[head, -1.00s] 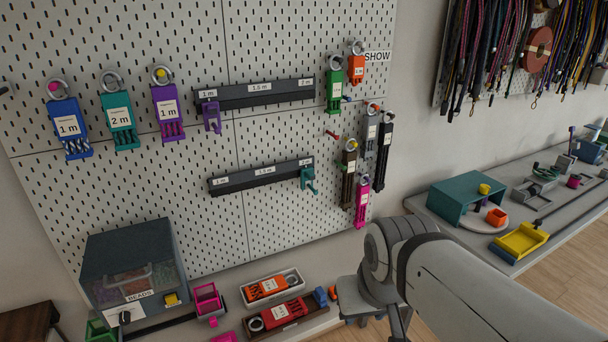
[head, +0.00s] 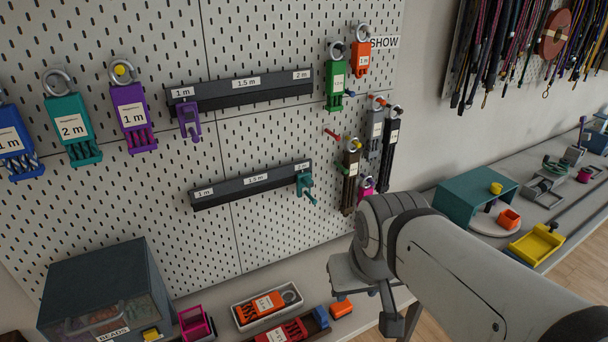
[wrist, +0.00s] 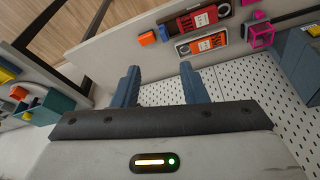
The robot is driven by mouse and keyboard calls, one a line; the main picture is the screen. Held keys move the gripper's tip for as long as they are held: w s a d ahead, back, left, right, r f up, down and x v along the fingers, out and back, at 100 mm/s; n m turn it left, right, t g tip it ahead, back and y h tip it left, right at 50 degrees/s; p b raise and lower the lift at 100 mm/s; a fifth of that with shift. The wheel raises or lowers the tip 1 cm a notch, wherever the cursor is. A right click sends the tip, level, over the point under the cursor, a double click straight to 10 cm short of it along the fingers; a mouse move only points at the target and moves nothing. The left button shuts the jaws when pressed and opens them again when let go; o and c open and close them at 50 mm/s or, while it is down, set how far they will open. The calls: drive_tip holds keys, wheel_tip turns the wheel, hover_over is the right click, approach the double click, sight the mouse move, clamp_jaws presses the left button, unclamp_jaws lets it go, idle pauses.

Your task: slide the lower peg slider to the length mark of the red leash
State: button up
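The lower rail (head: 240,188) on the pegboard carries marks for 1 m, 1.5 m and 2 m. Its teal peg slider (head: 305,185) sits at the right end, by the 2 m mark. The red leash (head: 283,332) lies in a dark tray at the bottom of the head view, partly cut off; its length label is too small to read. It also shows in the wrist view (wrist: 197,20). My gripper (wrist: 160,84) is open and empty, its two blue-grey fingers apart. In the head view it is low, right of and below the slider, apart from it.
The upper rail (head: 245,92) has a purple slider (head: 189,121) by 1 m. Leashes hang on pegs left and right of the rails. An orange leash (head: 264,306) lies in a white tray. A bead box (head: 100,290) stands lower left. The board below the lower rail is bare.

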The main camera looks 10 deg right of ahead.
drive_tip(key=w+d+f+t+b, duration=0.1)
drive_tip(key=w+t+b, duration=0.1)
drive_tip(key=w, duration=0.4)
drive_tip(key=w+d+f+t+h+b, duration=0.1)
drive_tip(key=w+d+t+b, duration=0.1)
drive_tip(key=w, duration=0.4)
drive_tip(key=w+d+f+t+b, duration=0.1)
drive_tip(key=w+d+t+b, duration=0.1)
drive_tip(key=w, duration=0.4)
drive_tip(key=shift+w+f+t+b, duration=0.3)
drive_tip(key=shift+w+f+b, duration=0.1)
drive_tip(key=shift+b, duration=0.05)
drive_tip(key=n+t+y+b, duration=0.4)
drive_tip(key=t+y+b, duration=0.3)
approach(311, 185)
drive_tip(key=w, duration=0.1)
drive_tip(key=p+x, duration=0.1)
drive_tip(key=x, duration=0.7)
drive_tip(key=shift+s+a+p, duration=0.1)
drive_tip(key=shift+a+p, duration=0.05)
drive_tip(key=shift+p, duration=0.15)
drive_tip(key=shift+c, duration=0.2)
clamp_jaws()
